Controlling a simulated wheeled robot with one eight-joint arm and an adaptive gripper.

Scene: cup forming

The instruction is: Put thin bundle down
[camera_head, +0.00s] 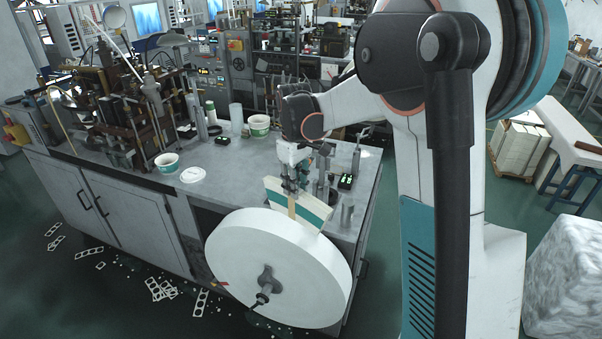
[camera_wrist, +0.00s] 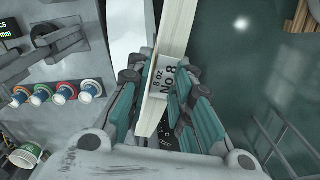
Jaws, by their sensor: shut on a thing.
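The thin bundle (camera_head: 313,207) is a fan-shaped stack of cream cup blanks with a teal band. My gripper (camera_head: 292,185) is shut on its middle and holds it upright, edge downward, by the front edge of the bench. In the head view it overlaps the top of the large white paper roll (camera_head: 250,258); I cannot tell whether they touch. In the wrist view the bundle (camera_wrist: 178,30) runs between the fingers of my gripper (camera_wrist: 160,95), with a paper label reading "8 oz No 8" (camera_wrist: 166,82). Its lower end is partly hidden.
The grey bench (camera_head: 225,165) carries a cup-forming machine (camera_head: 115,105), paper cups (camera_head: 167,162), a white lid (camera_head: 193,175) and a metal cylinder (camera_head: 346,215). Coloured buttons (camera_wrist: 65,92) show left in the wrist view. Punched scraps (camera_head: 160,290) litter the floor.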

